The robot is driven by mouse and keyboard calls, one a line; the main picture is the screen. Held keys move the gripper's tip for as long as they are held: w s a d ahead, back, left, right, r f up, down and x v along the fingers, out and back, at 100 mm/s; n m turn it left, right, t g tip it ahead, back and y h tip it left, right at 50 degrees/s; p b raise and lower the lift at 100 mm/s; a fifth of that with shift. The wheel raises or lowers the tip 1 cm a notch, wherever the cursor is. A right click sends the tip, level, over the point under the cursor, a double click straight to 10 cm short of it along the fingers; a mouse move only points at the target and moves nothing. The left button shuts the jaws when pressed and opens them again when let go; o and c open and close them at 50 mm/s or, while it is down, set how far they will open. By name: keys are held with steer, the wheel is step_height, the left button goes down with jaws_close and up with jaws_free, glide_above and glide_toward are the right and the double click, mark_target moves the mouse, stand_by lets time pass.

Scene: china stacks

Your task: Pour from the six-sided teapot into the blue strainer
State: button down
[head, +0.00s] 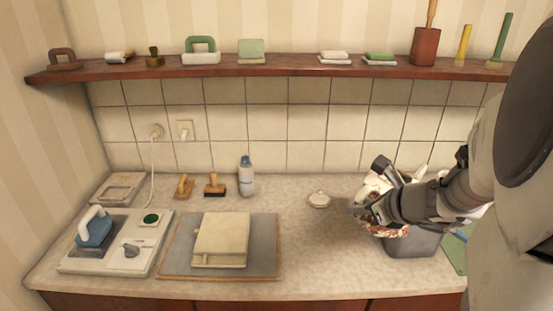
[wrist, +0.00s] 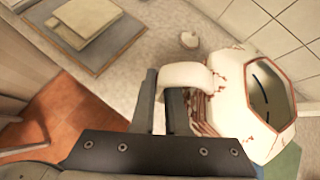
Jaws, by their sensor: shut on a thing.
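The six-sided teapot (wrist: 228,85) is cream white with red-brown veins and edges. Its six-sided top opening faces right in the wrist view and shows no lid. My gripper (wrist: 165,90) is shut on its handle (wrist: 185,76). In the head view my gripper (head: 368,208) and arm cover much of the teapot (head: 372,188), which is above a grey container (head: 410,244) at the right of the counter. I cannot tell how far the teapot tilts. I cannot make out the blue strainer; it may be hidden behind my arm and the teapot.
A small pale lid-like piece (head: 319,200) lies left of the teapot. A blue-capped bottle (head: 246,177), two stamps, a grey mat (head: 268,262) with a cream block, and a white scale-like device (head: 118,259) stand further left. A shelf (head: 300,66) runs above.

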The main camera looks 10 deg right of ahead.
mark_target(372, 189)
steer(key=shift+w+d+r+m+g+y+p, duration=0.15)
steer(key=shift+d+r+y+p, duration=0.25)
steer(key=shift+p, duration=0.65)
steer(key=shift+d+r+m+g+y+p, duration=0.1)
steer(key=shift+d+r+m+y+p, duration=0.1)
steer(key=shift+r+p, duration=0.6)
steer(key=shift+w+d+r+m+g+y+p, duration=0.1)
steer(key=shift+d+r+m+y+p, duration=0.15)
steer(key=shift+p, duration=1)
steer(key=shift+w+d+r+y+p, duration=0.1)
steer(key=shift+d+r+y+p, duration=0.2)
steer(key=shift+p, duration=0.75)
steer(key=shift+r+m+p, duration=0.15)
steer(key=shift+m+p, duration=0.15)
steer(key=shift+p, duration=0.05)
steer(key=shift+w+d+r+y+p, duration=0.15)
steer(key=shift+w+r+y+p, duration=0.35)
steer(key=shift+p, duration=0.8)
steer(key=shift+s+r, duration=0.1)
steer(key=shift+r, duration=0.05)
steer(key=shift+d+r+m+p, duration=0.1)
steer(key=shift+r+m+p, duration=0.2)
steer(key=shift+p, duration=0.35)
steer(key=shift+d+r+y+p, duration=0.15)
steer(key=shift+y+p, duration=0.2)
steer(key=shift+p, duration=0.25)
